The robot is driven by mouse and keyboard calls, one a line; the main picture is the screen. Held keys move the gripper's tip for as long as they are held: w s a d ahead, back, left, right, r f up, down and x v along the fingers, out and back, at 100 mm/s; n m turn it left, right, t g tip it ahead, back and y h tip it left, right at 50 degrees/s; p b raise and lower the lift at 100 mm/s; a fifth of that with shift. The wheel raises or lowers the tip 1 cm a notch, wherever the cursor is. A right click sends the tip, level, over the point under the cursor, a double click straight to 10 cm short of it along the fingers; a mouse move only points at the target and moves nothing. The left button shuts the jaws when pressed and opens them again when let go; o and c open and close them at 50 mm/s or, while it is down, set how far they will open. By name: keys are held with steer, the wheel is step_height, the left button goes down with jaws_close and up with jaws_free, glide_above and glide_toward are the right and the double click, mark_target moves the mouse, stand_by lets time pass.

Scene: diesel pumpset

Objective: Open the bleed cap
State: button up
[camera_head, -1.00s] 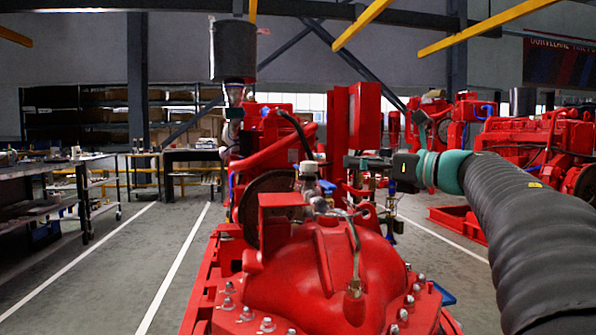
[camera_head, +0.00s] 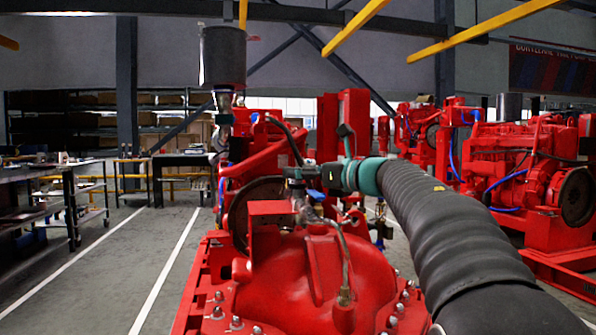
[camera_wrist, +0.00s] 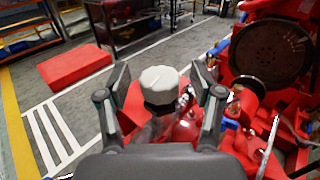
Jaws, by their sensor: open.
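The bleed cap (camera_wrist: 160,84) is a pale grey-white, ribbed round cap standing on top of the red pump casing (camera_head: 320,265). In the wrist view my gripper (camera_wrist: 161,79) is open, with one dark finger on each side of the cap. Gaps show between the cap and both fingers, so neither appears to touch it. In the head view my gripper (camera_head: 288,174) is at the top of the valve on the casing and hides most or all of the cap.
A thin metal pipe (camera_head: 345,262) runs down to a brass fitting on the casing. Red engine parts (camera_head: 265,160) rise just behind my gripper. Another red pumpset (camera_head: 530,170) stands at the right. Clear grey floor lies left of the pump.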

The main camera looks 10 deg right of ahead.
steer(key=shift+w+a, duration=0.35)
steer(key=c, duration=1.2)
steer(key=shift+o, duration=0.2)
steer(key=shift+d+n+g+y+p, duration=0.1)
steer(key=shift+n+g+y+p, duration=0.2)
steer(key=shift+n+g+y, duration=0.15)
steer(key=shift+r+n+g+y+p, duration=0.15)
steer(key=shift+n+g+y+p, duration=0.7)
steer(key=shift+g+y, duration=0.15)
steer(key=n+g+y+p, duration=0.1)
steer(key=g, duration=0.1)
steer(key=n+g+y+p, duration=0.1)
steer(key=n+g+p, duration=0.1)
steer(key=g, duration=0.1)
steer(key=shift+w+n, duration=0.1)
steer(key=shift+n, duration=0.2)
steer(key=n+g+y+p, duration=0.1)
steer(key=n+g+p, duration=0.2)
steer(key=g, duration=0.2)
steer(key=shift+g, duration=0.25)
steer(key=shift+n+g, duration=0.6)
